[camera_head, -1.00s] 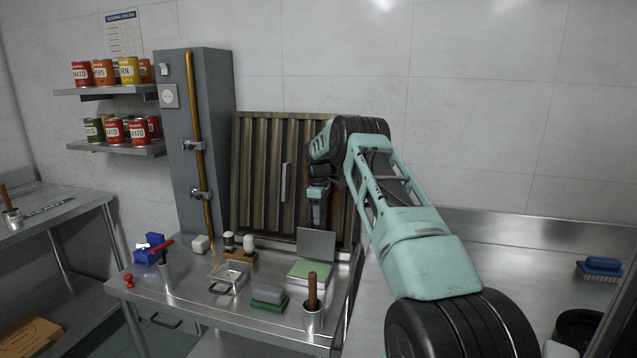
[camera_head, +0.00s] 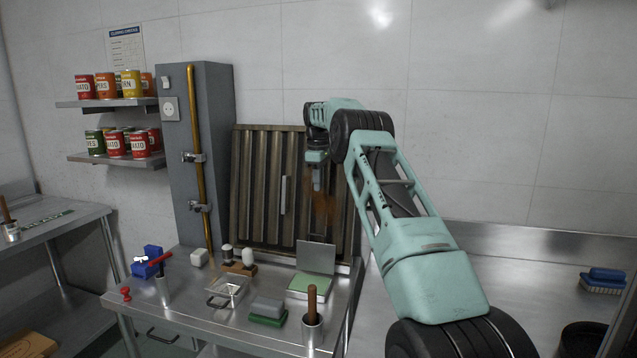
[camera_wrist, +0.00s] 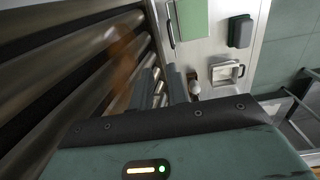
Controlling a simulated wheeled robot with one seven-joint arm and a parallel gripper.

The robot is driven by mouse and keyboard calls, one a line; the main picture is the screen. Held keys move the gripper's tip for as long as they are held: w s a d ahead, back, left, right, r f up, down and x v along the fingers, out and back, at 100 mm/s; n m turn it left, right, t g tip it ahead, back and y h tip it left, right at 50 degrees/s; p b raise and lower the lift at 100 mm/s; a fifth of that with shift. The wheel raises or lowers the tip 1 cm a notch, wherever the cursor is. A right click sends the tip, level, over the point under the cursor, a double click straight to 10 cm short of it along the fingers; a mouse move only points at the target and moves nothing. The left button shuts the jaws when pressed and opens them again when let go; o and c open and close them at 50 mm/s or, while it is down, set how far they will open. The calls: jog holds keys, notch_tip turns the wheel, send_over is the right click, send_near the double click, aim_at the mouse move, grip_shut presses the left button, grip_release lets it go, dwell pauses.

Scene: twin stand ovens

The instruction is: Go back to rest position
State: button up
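My teal-and-black arm reaches in from the lower right in the head view. My gripper (camera_head: 318,184) points down in front of the upright ribbed metal panel (camera_head: 265,190), well above the table. In the wrist view its two fingers (camera_wrist: 163,86) show side by side with a narrow gap between them, and nothing is seen held. A brownish patch (camera_head: 324,208) shows on the panel just below the fingers. It also shows blurred in the wrist view (camera_wrist: 121,62).
The steel table (camera_head: 195,318) below holds a green-topped box with a raised lid (camera_head: 308,285), a green-and-grey block (camera_head: 267,311), a wire-handled tray (camera_head: 228,290) and a pot with a brown handle (camera_head: 312,332). A grey column (camera_head: 178,150) stands left.

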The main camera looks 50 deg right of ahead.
jog(key=shift+a, duration=0.1)
dwell(0.3)
jog(key=w+a+r+n+y, duration=0.1)
jog(key=w+a, duration=0.2)
jog(key=a, duration=1)
jog(key=w+a+r, duration=0.1)
jog(key=w+a, duration=0.2)
jog(key=a, duration=1)
jog(key=s+a+n, duration=0.1)
jog(key=s+a, duration=0.3)
jog(key=a, duration=0.6)
jog(key=s+a, duration=0.3)
jog(key=a, duration=0.8)
jog(key=s+a+f+n, duration=0.1)
jog(key=s+a+f, duration=0.2)
jog(key=s+a, duration=1.25)
jog(key=s+f, duration=0.2)
jog(key=s, duration=0.7)
jog(key=s+d+f, duration=0.1)
jog(key=s+f, duration=0.2)
jog(key=s, duration=0.7)
